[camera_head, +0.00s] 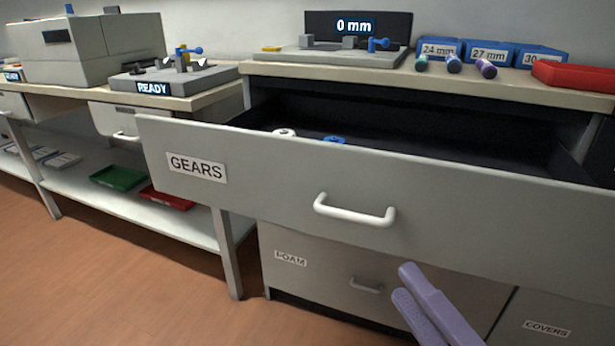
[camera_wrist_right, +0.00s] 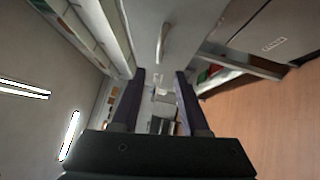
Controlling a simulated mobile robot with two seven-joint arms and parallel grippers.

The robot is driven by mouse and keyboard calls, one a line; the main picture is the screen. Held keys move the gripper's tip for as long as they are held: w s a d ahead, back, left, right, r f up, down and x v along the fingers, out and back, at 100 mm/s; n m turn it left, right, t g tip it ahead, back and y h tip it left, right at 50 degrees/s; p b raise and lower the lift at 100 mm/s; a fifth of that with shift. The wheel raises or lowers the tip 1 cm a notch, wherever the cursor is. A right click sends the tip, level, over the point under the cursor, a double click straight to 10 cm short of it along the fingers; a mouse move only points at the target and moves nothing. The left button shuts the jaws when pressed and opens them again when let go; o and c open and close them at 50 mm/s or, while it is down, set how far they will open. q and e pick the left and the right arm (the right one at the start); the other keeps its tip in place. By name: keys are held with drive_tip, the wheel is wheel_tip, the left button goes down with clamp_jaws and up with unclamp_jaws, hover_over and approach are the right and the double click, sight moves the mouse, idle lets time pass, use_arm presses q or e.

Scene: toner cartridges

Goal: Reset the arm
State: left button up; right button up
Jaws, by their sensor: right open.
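My right gripper (camera_head: 404,283) shows at the lower right of the head view as two lilac fingers. It is in front of the cabinet, below the handle (camera_head: 354,210) of the GEARS drawer, and appears apart from it. In the right wrist view the fingers of my right gripper (camera_wrist_right: 160,76) stand apart with nothing held between them. A white handle (camera_wrist_right: 162,43) shows beyond the fingertips. My left gripper is not in view.
The GEARS drawer (camera_head: 260,176) is pulled open, with a white ring (camera_head: 284,132) and a blue part (camera_head: 334,140) inside. The FOAM drawer (camera_head: 320,274) below is shut. A shelf (camera_head: 120,203) with trays is at left; open floor (camera_head: 110,290) lies in front.

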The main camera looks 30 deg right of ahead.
drive_tip(key=w+d+r+m+g+p, duration=0.25)
drive_tip(key=r+m+g+p, duration=0.55)
drive_tip(key=r+p, duration=0.55)
drive_tip(key=s+a+r+m+g+y+p, duration=0.2)
drive_tip(key=s+a+r+m+g+p, duration=0.3)
drive_tip(key=s+r+m+g+p, duration=0.55)
wheel_tip(320, 180, up, 39)
drive_tip(key=s+n+t+p, duration=0.1)
drive_tip(key=n+t+p, duration=0.1)
drive_tip(key=p, duration=3.9)
drive_tip(key=shift+a+t, duration=0.15)
drive_tip(key=shift+t, duration=0.2)
